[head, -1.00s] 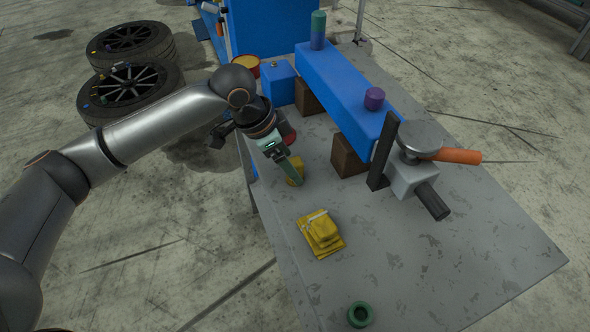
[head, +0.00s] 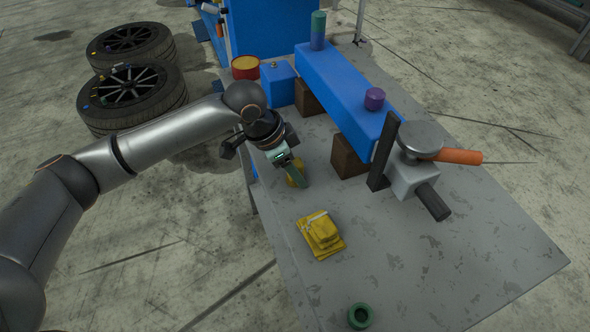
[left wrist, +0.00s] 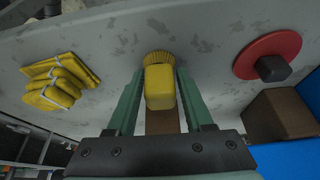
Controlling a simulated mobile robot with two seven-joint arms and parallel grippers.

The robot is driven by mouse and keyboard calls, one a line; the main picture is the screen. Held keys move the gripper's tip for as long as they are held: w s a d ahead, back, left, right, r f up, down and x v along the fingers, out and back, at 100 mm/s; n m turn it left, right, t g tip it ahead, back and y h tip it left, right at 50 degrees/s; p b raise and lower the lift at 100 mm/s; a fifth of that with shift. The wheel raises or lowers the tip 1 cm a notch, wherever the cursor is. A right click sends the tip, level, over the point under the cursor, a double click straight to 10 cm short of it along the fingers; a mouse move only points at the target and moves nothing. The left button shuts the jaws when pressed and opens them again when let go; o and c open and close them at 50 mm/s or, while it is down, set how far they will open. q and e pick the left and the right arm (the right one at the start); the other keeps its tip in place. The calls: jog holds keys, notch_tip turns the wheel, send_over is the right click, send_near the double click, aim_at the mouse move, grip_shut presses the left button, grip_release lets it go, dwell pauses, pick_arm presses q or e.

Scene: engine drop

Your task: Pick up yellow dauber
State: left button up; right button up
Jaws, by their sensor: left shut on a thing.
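The yellow dauber (head: 292,180) is at the left part of the grey table, partly hidden by my left gripper (head: 298,178). In the left wrist view the yellow dauber (left wrist: 159,88) has a block-like body with a bristled end facing the table. The green fingers of the left gripper (left wrist: 161,76) stand on both sides of it and are shut on it. I cannot tell whether it touches the table or is just above it. My right gripper is not in view.
Folded yellow cloths (head: 320,234) lie nearer on the grey table (head: 400,280), with a green ring (head: 360,315) at the front. A blue beam (head: 345,90) on brown blocks stands to the right. A red disc (left wrist: 268,55) lies close by. Tyres (head: 130,90) are on the floor.

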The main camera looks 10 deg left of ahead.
aim_at(295, 162)
pick_arm(q)
grip_shut()
notch_tip(295, 162, up, 10)
jog(key=shift+r+p, duration=0.1)
jog(key=shift+p, duration=0.4)
jog(key=shift+o, duration=1.4)
grip_release()
jog(key=c, duration=0.6)
